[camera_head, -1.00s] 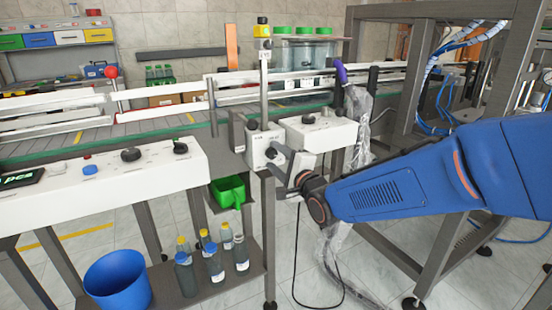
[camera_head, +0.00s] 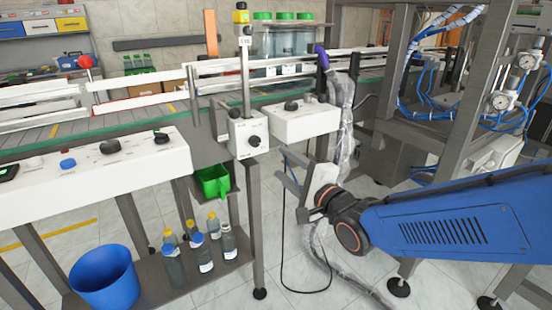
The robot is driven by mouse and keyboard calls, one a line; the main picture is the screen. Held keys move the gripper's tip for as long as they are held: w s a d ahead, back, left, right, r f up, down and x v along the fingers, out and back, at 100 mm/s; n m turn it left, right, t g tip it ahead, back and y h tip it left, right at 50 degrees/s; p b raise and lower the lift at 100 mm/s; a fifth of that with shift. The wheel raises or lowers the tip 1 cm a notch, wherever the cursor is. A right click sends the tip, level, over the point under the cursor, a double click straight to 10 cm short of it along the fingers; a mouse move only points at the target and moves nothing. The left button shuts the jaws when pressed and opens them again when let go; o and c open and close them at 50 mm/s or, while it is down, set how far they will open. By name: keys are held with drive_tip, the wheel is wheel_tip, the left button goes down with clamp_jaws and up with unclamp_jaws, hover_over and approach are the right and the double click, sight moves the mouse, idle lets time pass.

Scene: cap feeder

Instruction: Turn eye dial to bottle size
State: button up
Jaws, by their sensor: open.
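The eye dial looks to be the black knob (camera_head: 254,141) on the front of a small white box (camera_head: 236,142) below the upright post. A scale tag (camera_head: 245,42) and a yellow-topped head (camera_head: 241,14) sit high on that post. The dial's exact setting is too small to read. My gripper (camera_head: 283,166) is open and empty, right of the dial and a little lower, with a gap between them.
Another white box (camera_head: 318,122) with a black knob (camera_head: 291,105) sits right of the dial box. A long white control panel (camera_head: 70,180) is at left. A green scoop (camera_head: 213,182) and blue bucket (camera_head: 104,280) are below. A plastic-wrapped hose (camera_head: 340,115) hangs behind my gripper.

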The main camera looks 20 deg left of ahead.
drive_tip(key=shift+v, duration=1.75)
drive_tip(key=shift+d, duration=0.15)
drive_tip(key=w+d+f+n+h, duration=0.1)
drive_tip(key=w+d+h, duration=0.15)
drive_tip(key=d, duration=0.45)
drive_tip(key=w+d+f+n+h, duration=0.1)
drive_tip(key=d+f+n+h, duration=0.15)
drive_tip(key=d, duration=0.55)
drive_tip(key=s+d+f+n+g+h, duration=0.2)
drive_tip(key=s+d, duration=0.3)
drive_tip(key=d, duration=0.5)
drive_tip(key=s+d+f+n+g+h, duration=0.1)
drive_tip(key=s+d+h, duration=0.4)
drive_tip(key=d, duration=0.6)
drive_tip(key=shift+s+f+n+g, duration=0.2)
drive_tip(key=shift+f+n+g, duration=0.25)
drive_tip(key=shift+f, duration=0.55)
drive_tip(key=s+d+n+g, duration=0.1)
drive_tip(key=s+d, duration=0.1)
drive_tip(key=s, duration=0.2)
drive_tip(key=s+d+f+n+g+h, duration=0.1)
drive_tip(key=s+d, duration=0.1)
drive_tip(key=s, duration=0.1)
drive_tip(key=s+d+f+n+g, duration=0.1)
drive_tip(key=s+d, duration=0.1)
drive_tip(key=s, duration=0.2)
drive_tip(key=shift+s+f+h, duration=0.2)
drive_tip(key=shift+s+h, duration=0.1)
drive_tip(key=shift+c, duration=0.3)
